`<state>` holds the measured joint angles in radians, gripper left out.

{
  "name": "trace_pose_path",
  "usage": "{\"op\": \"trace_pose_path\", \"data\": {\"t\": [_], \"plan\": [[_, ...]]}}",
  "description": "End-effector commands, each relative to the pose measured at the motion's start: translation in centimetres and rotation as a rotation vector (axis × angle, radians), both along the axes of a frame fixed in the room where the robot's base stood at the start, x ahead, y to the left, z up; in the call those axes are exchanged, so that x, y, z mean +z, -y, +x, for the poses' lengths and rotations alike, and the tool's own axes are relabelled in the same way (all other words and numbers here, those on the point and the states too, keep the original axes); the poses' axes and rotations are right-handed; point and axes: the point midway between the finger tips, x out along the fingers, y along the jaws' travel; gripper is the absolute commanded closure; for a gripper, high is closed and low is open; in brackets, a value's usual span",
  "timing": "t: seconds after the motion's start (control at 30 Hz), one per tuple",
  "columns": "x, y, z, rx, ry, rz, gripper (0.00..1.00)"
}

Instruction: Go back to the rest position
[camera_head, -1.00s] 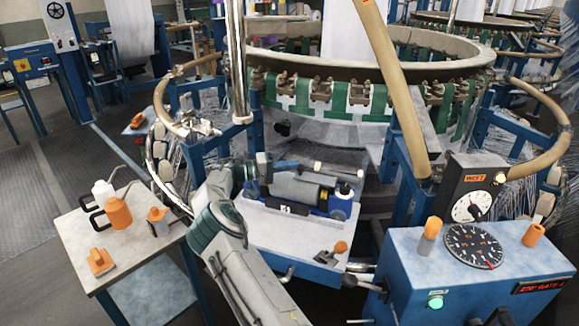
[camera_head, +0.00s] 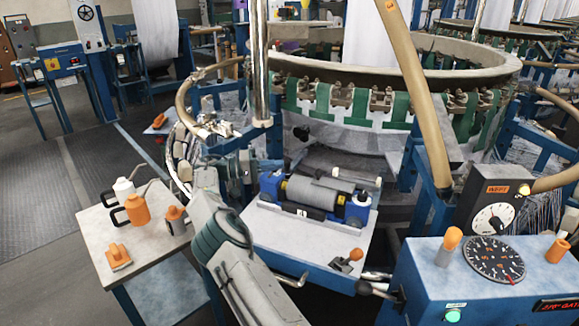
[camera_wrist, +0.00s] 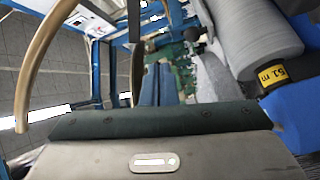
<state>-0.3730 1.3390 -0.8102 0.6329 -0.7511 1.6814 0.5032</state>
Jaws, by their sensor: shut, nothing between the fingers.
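My gripper (camera_head: 270,164) is at the end of my raised grey-green arm, just left of and behind the grey roller (camera_head: 318,191) on the small work shelf (camera_head: 312,236). It is shut and empty; its fingers show small and partly hidden in the head view. The roller also shows close at the upper right of the wrist view (camera_wrist: 252,38), with a yellow band marked "51 m".
A side table (camera_head: 98,225) at the left holds a white jug, an orange jug and other orange-handled items. A blue control box (camera_head: 430,270) with dials stands at the right. The circular loom ring (camera_head: 400,75) and a chrome post (camera_head: 259,60) are behind. Floor at the far left is clear.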

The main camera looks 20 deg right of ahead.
Motion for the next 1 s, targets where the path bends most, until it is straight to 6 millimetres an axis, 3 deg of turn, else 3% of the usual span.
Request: {"op": "trace_pose_path", "data": {"t": [0.27, 0.43, 0.7, 0.83, 1.0], "plan": [[0.2, -1.3, 0.2, -0.002, -0.001, 0.011, 1.0], [2.4, 1.5, -1.1, -0.044, -0.01, 0.118, 1.0], [5.8, 7.3, -6.1, -0.099, -0.027, 0.456, 1.0], [6.8, 8.5, -8.9, -0.095, -0.024, 0.62, 1.0], [7.8, 8.5, -12.7, -0.062, -0.014, 0.823, 1.0]]}}
